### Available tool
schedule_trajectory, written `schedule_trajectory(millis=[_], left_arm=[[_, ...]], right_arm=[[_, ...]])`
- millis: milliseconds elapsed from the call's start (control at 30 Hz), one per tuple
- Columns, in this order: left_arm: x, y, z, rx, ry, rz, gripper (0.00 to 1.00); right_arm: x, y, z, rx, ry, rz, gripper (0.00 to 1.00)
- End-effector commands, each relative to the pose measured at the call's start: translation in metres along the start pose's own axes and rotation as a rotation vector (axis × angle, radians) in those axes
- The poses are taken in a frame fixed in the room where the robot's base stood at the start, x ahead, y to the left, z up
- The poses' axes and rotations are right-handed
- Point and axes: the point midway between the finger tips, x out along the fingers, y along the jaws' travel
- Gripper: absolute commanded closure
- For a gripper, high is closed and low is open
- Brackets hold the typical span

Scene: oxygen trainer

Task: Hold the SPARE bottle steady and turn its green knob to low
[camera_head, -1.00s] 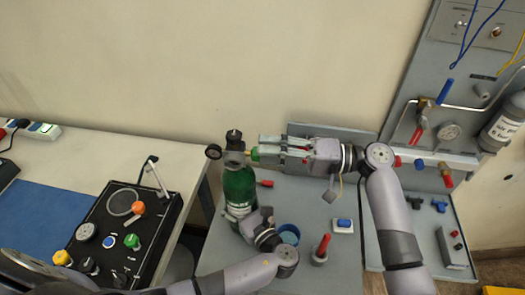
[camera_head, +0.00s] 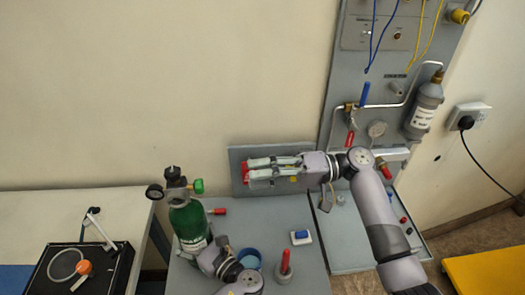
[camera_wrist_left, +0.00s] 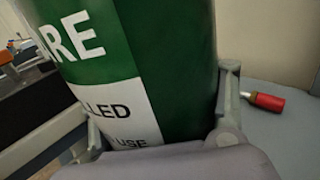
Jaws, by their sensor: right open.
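The SPARE bottle (camera_head: 188,221) is green with a white label and stands upright on the grey bench, with a dark regulator and round gauge on top. Its green knob (camera_head: 198,186) sticks out to the right of the regulator and is in plain view. My left gripper (camera_head: 204,250) is low on the bottle; in the left wrist view its fingers lie on both sides of the bottle (camera_wrist_left: 183,65), closed around it. The lettering there reads "RE" and "LED".
A red-handled tool (camera_head: 216,211) lies just right of the bottle. A blue cup (camera_head: 249,257), a blue-and-white block (camera_head: 301,237) and a red-handled upright piece (camera_head: 285,264) stand on the bench.

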Motion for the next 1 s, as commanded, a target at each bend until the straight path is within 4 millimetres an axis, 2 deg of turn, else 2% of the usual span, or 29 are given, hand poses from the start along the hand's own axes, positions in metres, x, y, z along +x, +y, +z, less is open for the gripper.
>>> schedule_trajectory(millis=[67, 400, 767, 867, 1000], left_arm=[[-0.001, 0.0, 0.0, 0.0, 0.001, -0.001, 0.33], [0.0, 0.0, 0.0, -0.001, 0.0, 0.0, 0.11], [-0.002, 0.0, 0.0, -0.001, 0.0, 0.0, 0.1], [-0.011, 0.0, 0.0, -0.001, 0.0, -0.002, 0.1], [-0.036, -0.001, -0.001, -0.001, 0.003, -0.003, 0.1]], right_arm=[[0.0, 0.0, 0.0, 0.0, 0.0, 0.0, 0.54], [0.0, 0.0, 0.0, 0.0, 0.0, 0.0, 0.54], [0.0, 0.0, 0.0, 0.0, 0.0, 0.0, 0.54], [0.0, 0.0, 0.0, 0.0, 0.0, 0.0, 0.54], [0.0, 0.0, 0.0, 0.0, 0.0, 0.0, 0.54]])
